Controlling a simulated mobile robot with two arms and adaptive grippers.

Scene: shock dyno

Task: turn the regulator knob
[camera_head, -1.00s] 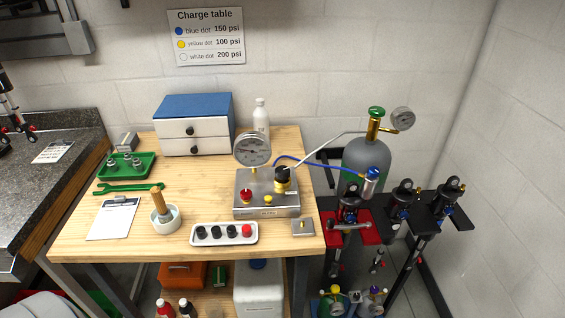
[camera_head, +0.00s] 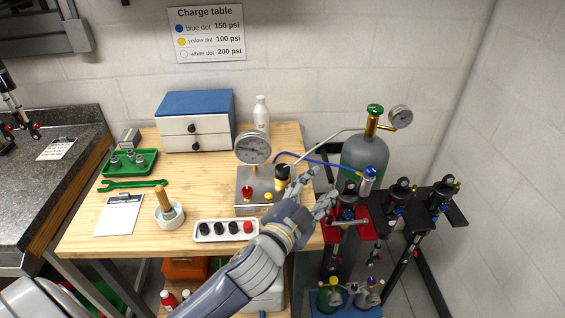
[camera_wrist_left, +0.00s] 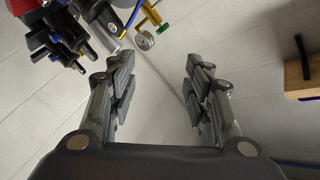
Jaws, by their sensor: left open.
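The regulator knob (camera_head: 282,172) is black with a yellow collar below it. It stands on top of the grey metal charge box (camera_head: 250,200), at its back right. My left gripper (camera_head: 314,188) is just right of the knob in the head view, with its two fingers spread and nothing between them. The forearm and wrist cover the front right of the bench and part of the box. The left wrist view also shows the open fingers (camera_wrist_left: 159,70); the knob does not show there. My right gripper is not in view.
A round gauge (camera_head: 253,148) stands on the box, with a red knob (camera_head: 247,192) below it. A blue hose (camera_head: 325,165) runs behind my fingers. A gas cylinder (camera_head: 364,155) and a shock stand (camera_head: 445,204) are at the right. A tray of caps (camera_head: 226,229) lies in front.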

